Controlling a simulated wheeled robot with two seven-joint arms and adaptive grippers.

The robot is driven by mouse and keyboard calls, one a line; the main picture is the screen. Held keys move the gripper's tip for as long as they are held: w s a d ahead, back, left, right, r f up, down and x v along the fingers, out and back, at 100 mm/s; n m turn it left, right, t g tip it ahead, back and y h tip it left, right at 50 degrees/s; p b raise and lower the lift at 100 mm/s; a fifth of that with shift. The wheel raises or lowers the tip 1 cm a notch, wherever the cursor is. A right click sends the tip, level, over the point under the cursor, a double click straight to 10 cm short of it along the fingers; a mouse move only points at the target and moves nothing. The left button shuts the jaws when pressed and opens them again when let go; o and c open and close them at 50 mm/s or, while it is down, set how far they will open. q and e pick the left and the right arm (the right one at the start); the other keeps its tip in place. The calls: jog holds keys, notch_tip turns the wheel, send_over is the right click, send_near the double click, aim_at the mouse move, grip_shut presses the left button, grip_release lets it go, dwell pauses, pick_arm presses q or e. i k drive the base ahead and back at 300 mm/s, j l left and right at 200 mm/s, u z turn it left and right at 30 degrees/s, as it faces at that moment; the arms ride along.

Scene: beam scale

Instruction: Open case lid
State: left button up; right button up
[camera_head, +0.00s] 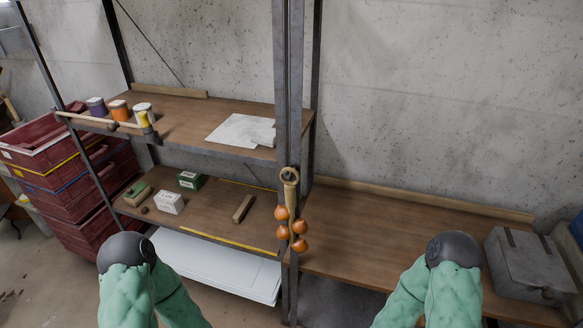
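A grey metal case (528,268) sits at the right end of the wooden bench. Its lid (532,250) appears shut, with two dark straps or strips running across the top. A small dark knob or latch shows low on its front near the right. My two green arms come up from the bottom edge, each ending in view at a dark rounded joint. The right arm's joint is just left of the case, apart from it in the picture. Neither gripper can be seen.
The wooden bench (400,240) is clear left of the case. A metal post (288,90) with orange onions (291,228) hanging on it divides bench and shelves. The shelves hold paint cans, small boxes (170,202) and a white sheet (240,131). Red crates (80,185) stand at far left.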

aim_at(531, 259)
jog(key=z, duration=2.05)
